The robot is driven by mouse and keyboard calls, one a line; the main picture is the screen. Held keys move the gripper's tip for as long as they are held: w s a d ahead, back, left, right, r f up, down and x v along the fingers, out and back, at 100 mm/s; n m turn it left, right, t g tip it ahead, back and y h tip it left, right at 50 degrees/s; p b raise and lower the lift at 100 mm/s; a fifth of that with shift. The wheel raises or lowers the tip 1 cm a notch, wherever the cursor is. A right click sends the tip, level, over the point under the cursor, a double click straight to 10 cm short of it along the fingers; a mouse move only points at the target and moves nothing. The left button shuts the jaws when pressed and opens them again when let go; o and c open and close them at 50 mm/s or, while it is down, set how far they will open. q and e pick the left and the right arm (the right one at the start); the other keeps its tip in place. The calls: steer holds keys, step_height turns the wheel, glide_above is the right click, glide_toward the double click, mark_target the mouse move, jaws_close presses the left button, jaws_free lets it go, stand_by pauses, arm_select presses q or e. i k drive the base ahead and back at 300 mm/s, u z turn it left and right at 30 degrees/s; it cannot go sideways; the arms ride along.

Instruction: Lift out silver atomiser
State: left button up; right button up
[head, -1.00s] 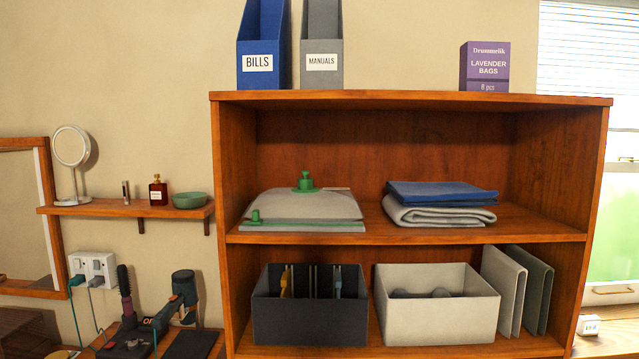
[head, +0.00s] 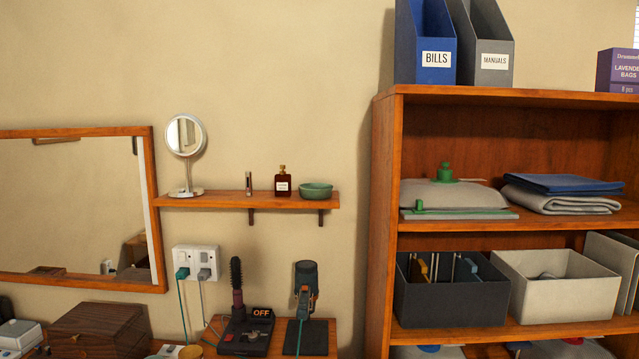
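A small, slim silver tube (head: 249,184) stands upright on the small wooden wall shelf (head: 215,200). It may be the silver atomiser, but it is too small to tell. It stands between a round mirror on a stand (head: 186,150) and a dark red bottle (head: 283,181) with a white label. A closed dark wooden box (head: 100,328) sits at the lower left; its inside is hidden. Neither of my grippers is in view.
A green bowl (head: 316,190) sits at the wall shelf's right end. Below are a hairbrush on a dark stand (head: 245,335) marked OFF, a hairdryer (head: 305,285) and plugged-in cords (head: 197,262). A tall wooden shelf unit (head: 382,200) holds bins on the right.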

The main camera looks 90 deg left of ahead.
mark_target(249, 174)
steer(key=u, duration=0.15)
steer(key=k, duration=0.3)
steer(key=z, duration=0.6)
steer(key=i, duration=0.15)
steer(key=u, duration=2.85)
steer(key=i, duration=0.5)
steer(key=z, duration=0.15)
steer(key=k, duration=0.8)
steer(key=u, duration=0.25)
steer(key=i, duration=0.7)
steer(key=z, duration=0.05)
